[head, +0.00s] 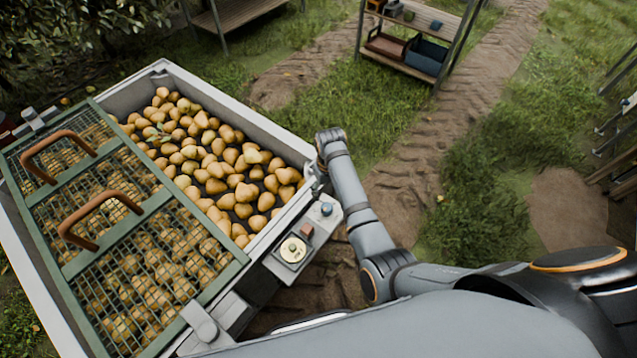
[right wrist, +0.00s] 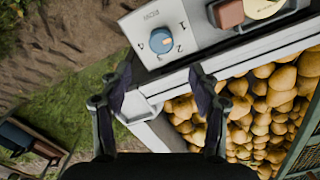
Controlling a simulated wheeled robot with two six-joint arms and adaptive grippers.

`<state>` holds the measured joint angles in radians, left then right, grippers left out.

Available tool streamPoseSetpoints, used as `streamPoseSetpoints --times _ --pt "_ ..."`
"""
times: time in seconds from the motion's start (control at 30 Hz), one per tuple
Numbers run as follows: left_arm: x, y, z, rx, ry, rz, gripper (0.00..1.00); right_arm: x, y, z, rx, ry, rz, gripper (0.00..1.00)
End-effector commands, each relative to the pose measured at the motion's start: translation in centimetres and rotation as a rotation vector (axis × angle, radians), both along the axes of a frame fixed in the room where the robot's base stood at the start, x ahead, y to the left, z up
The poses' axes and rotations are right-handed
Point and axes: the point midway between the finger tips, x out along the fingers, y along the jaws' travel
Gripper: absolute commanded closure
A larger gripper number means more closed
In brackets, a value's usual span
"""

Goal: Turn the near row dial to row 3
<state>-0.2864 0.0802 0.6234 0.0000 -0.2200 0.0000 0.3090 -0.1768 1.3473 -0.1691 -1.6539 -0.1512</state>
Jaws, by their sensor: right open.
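The blue row dial (right wrist: 161,42) sits on a pale panel (right wrist: 205,18) marked ROW in the right wrist view, with digits around it; 1, 2 and 4 can be made out. Its setting is too small to tell. The dial also shows in the head view (head: 326,209), at the crate's near right corner. My right gripper (right wrist: 160,76) is open and empty, its fingertips just short of the dial and spread to either side of it. In the head view, my right gripper (head: 314,178) is mostly hidden by its own wrist. My left gripper is not in view.
A red-brown block (head: 307,231) and a cream round dial (head: 293,250) sit beside the blue dial. The white crate (head: 235,112) holds many pears, partly under a green mesh lid (head: 150,212) with two brown handles. A shelf (head: 395,52) stands farther off on grass.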

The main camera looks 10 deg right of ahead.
Motion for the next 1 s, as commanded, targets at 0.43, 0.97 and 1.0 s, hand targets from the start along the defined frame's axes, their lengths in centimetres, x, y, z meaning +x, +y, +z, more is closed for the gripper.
streamPoseSetpoints --times 0.43,0.97,1.0 --pt "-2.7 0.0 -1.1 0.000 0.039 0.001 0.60 -0.1 0.0 -4.6 -0.002 0.009 0.002 0.38" --pt "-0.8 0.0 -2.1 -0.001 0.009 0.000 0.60 -0.1 0.0 -10.1 0.000 0.005 0.000 0.38" --pt "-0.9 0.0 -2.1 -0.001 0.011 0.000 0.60 -0.1 0.0 -10.1 0.000 0.005 0.000 0.38"
